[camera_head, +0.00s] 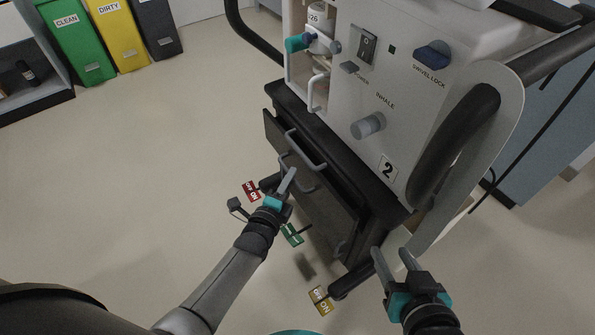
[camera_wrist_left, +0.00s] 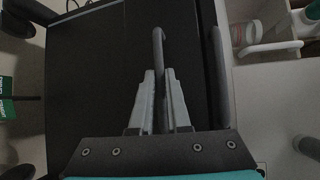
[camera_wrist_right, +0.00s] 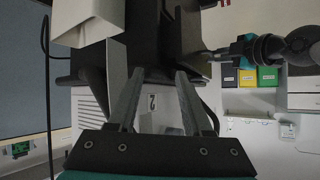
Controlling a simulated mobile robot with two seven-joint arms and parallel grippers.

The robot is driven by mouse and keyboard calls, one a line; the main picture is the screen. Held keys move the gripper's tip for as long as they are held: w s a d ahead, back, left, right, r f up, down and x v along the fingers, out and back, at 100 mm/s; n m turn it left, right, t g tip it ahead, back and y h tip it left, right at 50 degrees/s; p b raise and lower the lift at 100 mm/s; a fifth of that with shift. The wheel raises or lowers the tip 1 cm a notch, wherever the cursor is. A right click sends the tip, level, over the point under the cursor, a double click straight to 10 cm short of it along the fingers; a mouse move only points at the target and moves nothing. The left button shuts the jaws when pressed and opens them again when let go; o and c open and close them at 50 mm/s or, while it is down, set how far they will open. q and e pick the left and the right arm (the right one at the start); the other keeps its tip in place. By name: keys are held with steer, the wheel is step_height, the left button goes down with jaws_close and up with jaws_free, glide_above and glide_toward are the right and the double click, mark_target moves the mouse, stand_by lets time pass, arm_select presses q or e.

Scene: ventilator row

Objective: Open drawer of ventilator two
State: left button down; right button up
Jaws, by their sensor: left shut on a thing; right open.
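Ventilator two (camera_head: 387,168), a white unit marked "2", stands on a black drawer cabinet (camera_head: 325,215). Its front has an upper grey handle (camera_head: 305,149) and a lower grey handle (camera_head: 300,180). My left gripper (camera_head: 289,180) is at the lower handle. In the left wrist view my left gripper (camera_wrist_left: 158,85) has its fingers on both sides of this handle (camera_wrist_left: 158,42), shut on it. The upper handle (camera_wrist_left: 221,75) is to the right there.
Red (camera_head: 252,191), green (camera_head: 292,234) and yellow (camera_head: 320,300) tags are near the cabinet's base. Green (camera_head: 75,40) and yellow (camera_head: 118,38) bins stand at the back left. A black rail (camera_head: 455,150) is on the ventilator's right. The floor at left is clear.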

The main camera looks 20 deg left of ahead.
arm_select(q)
steer(key=s+a+p, duration=0.4)
steer(key=s+a, duration=0.6)
steer(key=s, duration=0.2)
steer(key=shift+a, duration=0.2)
arm_select(e)
steer(key=s+d+f+g+h, duration=0.1)
steer(key=s+d+g+h, duration=0.2)
steer(key=s+d+g, duration=0.2)
steer(key=shift+s+d+f+m+g, duration=0.25)
steer(key=shift+d+g, duration=0.25)
steer(key=shift+d, duration=0.55)
arm_select(q)
steer(key=c, duration=0.9)
jaws_free()
arm_select(e)
steer(key=shift+w, duration=0.1)
